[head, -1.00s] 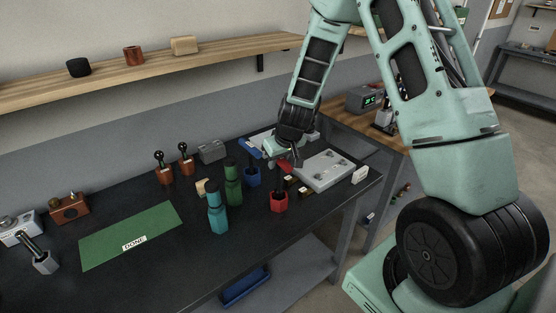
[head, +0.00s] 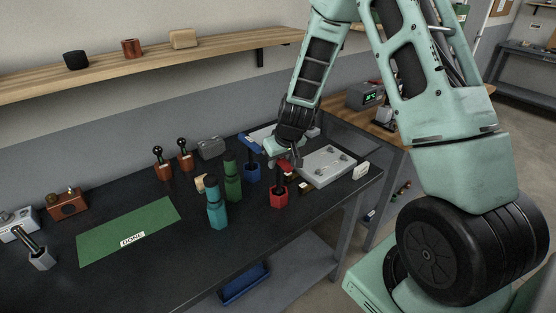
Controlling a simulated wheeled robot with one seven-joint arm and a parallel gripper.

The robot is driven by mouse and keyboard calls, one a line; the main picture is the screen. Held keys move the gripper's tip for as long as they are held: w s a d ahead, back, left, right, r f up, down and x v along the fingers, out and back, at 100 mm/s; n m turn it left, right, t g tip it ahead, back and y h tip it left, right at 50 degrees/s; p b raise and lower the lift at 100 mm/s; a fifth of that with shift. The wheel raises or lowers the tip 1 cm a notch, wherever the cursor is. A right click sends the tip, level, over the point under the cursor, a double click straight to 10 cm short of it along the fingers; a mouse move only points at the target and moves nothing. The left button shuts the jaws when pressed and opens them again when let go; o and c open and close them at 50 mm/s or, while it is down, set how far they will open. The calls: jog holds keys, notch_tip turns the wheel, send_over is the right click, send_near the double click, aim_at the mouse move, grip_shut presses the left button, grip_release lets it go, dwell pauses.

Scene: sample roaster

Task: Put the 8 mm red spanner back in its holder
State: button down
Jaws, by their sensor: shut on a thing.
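My gripper (head: 281,155) points down over the right part of the dark bench and is shut on the red spanner (head: 285,166). Only a small red part of the spanner shows, just below the fingers. The red six-sided holder (head: 279,199) stands upright on the bench directly below. A dark shaft (head: 280,181) shows between the red part and the holder's mouth. I cannot tell whether its lower end is inside the holder or only in front of or behind it. The fingertips are small and partly hidden.
A blue holder (head: 252,176) stands just left of the red one. Green (head: 232,180) and teal (head: 217,214) bottle-shaped things stand further left. A pale grey plate (head: 328,167) lies close on the right. The green DONE mat (head: 115,232) is bare except for its label.

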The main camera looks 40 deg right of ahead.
jog(key=shift+f+b, duration=1.2)
jog(key=shift+f, duration=0.2)
jog(key=c, duration=1.1)
grip_release()
jog(key=shift+r, duration=0.1)
jog(key=v, duration=1.7)
jog(key=shift+s+r, duration=0.1)
jog(key=shift+r, duration=0.1)
